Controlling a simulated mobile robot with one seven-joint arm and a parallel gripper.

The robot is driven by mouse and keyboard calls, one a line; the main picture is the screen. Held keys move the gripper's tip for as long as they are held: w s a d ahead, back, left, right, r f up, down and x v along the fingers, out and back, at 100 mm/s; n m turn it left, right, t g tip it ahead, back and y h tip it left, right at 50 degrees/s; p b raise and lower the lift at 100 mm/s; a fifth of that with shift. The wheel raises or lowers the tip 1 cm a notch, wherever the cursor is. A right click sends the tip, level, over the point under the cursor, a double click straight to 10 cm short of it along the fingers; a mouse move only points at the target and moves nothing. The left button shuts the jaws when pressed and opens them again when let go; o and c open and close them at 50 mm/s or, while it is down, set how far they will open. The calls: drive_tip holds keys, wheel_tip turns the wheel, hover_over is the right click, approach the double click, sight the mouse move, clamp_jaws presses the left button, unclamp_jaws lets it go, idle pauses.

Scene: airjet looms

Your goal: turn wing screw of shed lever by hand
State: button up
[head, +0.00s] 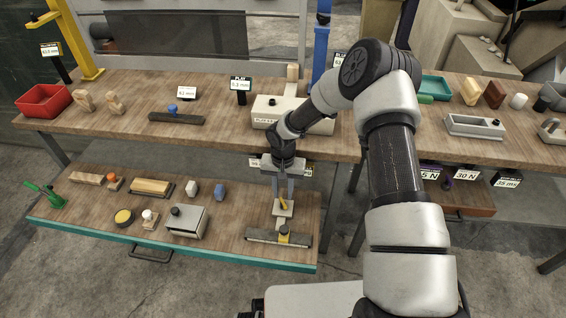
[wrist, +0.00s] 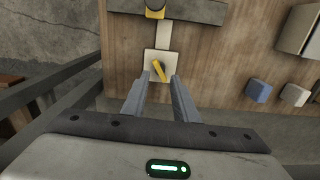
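The yellow wing screw (wrist: 159,71) sits on a pale square plate (wrist: 152,60), joined by a light strip to a dark grey bar. In the head view the wing screw (head: 283,204) shows on the lower wooden shelf, near its right end. The dark bar (head: 262,238) lies in front of it, with a yellow piece and a dark knob (head: 285,229). My gripper (head: 283,196) points down over the plate. In the wrist view its two fingers (wrist: 160,78) are apart, with the wing screw showing between and just beyond their tips. Whether they touch it I cannot tell.
The upper bench (head: 220,120) is behind my gripper, with a white box (head: 268,108) close to my arm. A grey box with a knob (head: 187,222) and small blocks (head: 219,191) stand left on the lower shelf. The shelf's teal front edge (head: 170,247) is near.

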wheel_tip(320, 180, up, 12)
drive_tip(key=p, duration=0.2)
drive_tip(key=shift+r, duration=0.15)
idle(0.5)
wheel_tip(320, 180, up, 12)
drive_tip(key=n+t+h, duration=0.1)
hover_over(283, 203)
drive_tip(key=s+d, duration=0.2)
drive_tip(key=d, duration=0.2)
drive_tip(key=s+d+r+t, duration=0.1)
drive_tip(key=s+d+r, duration=0.15)
drive_tip(key=r, duration=0.35)
drive_tip(key=s+d+r, duration=0.2)
drive_tip(key=s+r, duration=0.2)
drive_tip(key=r, duration=0.2)
drive_tip(key=s+d+r+n+t, duration=0.1)
drive_tip(key=s+r, duration=0.2)
drive_tip(key=s, duration=0.3)
drive_tip(key=s+d+r+t+y, duration=0.1)
drive_tip(key=s+r+t, duration=0.15)
drive_tip(key=s, duration=0.45)
drive_tip(key=s+r+n, duration=0.1)
drive_tip(key=s+r, duration=0.3)
drive_tip(key=s, duration=0.2)
wheel_tip(283, 203, up, 19)
drive_tip(key=p, duration=1.9)
drive_tip(key=shift+w+d, duration=0.2)
drive_tip(key=shift+f, duration=0.15)
